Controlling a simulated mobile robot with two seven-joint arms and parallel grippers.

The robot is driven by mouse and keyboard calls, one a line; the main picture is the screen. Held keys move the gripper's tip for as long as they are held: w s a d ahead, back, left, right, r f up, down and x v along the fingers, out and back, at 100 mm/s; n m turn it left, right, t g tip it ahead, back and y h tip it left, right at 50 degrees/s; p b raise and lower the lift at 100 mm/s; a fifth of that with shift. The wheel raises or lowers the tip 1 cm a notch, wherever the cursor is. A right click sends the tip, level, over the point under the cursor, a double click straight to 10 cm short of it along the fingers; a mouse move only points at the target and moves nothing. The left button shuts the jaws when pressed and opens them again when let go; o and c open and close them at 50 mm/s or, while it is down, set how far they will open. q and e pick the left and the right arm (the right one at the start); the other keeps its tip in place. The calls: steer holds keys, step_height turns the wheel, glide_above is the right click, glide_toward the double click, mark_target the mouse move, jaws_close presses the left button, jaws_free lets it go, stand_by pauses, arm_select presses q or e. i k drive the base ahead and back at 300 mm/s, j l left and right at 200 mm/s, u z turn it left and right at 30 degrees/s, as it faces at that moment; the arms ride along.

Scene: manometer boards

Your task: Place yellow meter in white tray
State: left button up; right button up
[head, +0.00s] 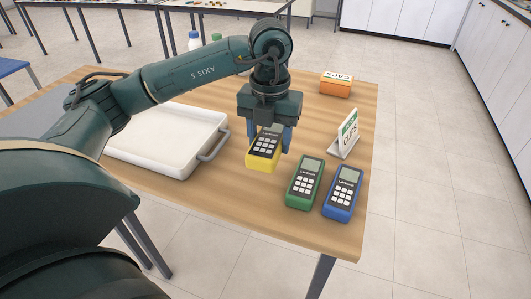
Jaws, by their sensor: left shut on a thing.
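The yellow meter (264,150) has a dark face with light keys. My left gripper (267,135) points down and is shut on it, with a blue finger on each side. I cannot tell whether the meter touches the table or hangs just above it. The white tray (150,165) lies to the left of the meter, partly hidden behind my left arm. The visible part of the tray is empty, and it has a grey handle at its right end. My right gripper is not in view.
A green meter (304,183) and a blue meter (342,193) lie right of the yellow one. A CUPS sign (345,136) stands behind them. An orange box (336,85) and bottles (195,41) are farther back. Bare wooden table (225,205) lies in front.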

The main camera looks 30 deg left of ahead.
mark_target(168, 138)
steer(key=j, duration=0.8)
steer(key=k+j, duration=0.15)
steer(key=j, duration=0.7)
